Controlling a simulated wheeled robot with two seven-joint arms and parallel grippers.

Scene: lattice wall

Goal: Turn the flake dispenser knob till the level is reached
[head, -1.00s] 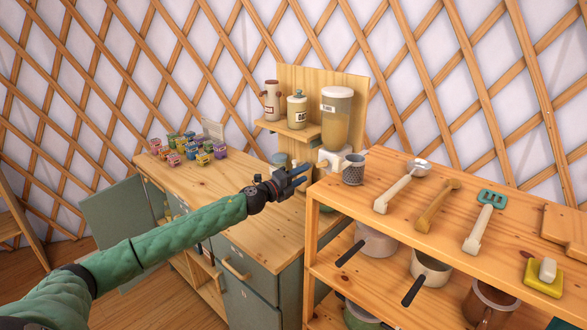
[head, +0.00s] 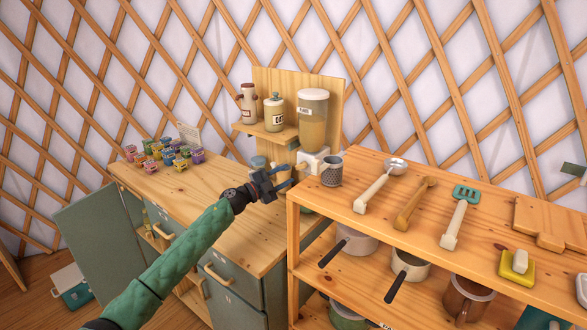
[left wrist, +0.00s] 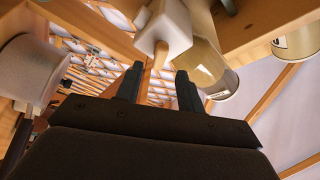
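The flake dispenser (head: 312,118) is a clear cylinder of tan flakes with a pale lid and label, on a white base (head: 311,162) at the back of the counter. In the left wrist view its white block (left wrist: 165,25) carries a tan peg-like knob (left wrist: 156,56). My left gripper (head: 290,179) is just left of and below the base. In the left wrist view the two fingers of the left gripper (left wrist: 157,80) are apart, with the knob just ahead of the gap; contact cannot be told. The flake level mark cannot be made out. My right gripper is not in view.
A dark speckled mug (head: 331,172) stands right of the dispenser base. A wooden shelf unit (head: 330,215) with utensils and pots borders on the right. Two jars (head: 273,113) sit on a small shelf. Several small coloured tins (head: 170,155) stand on the counter, whose middle is clear.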

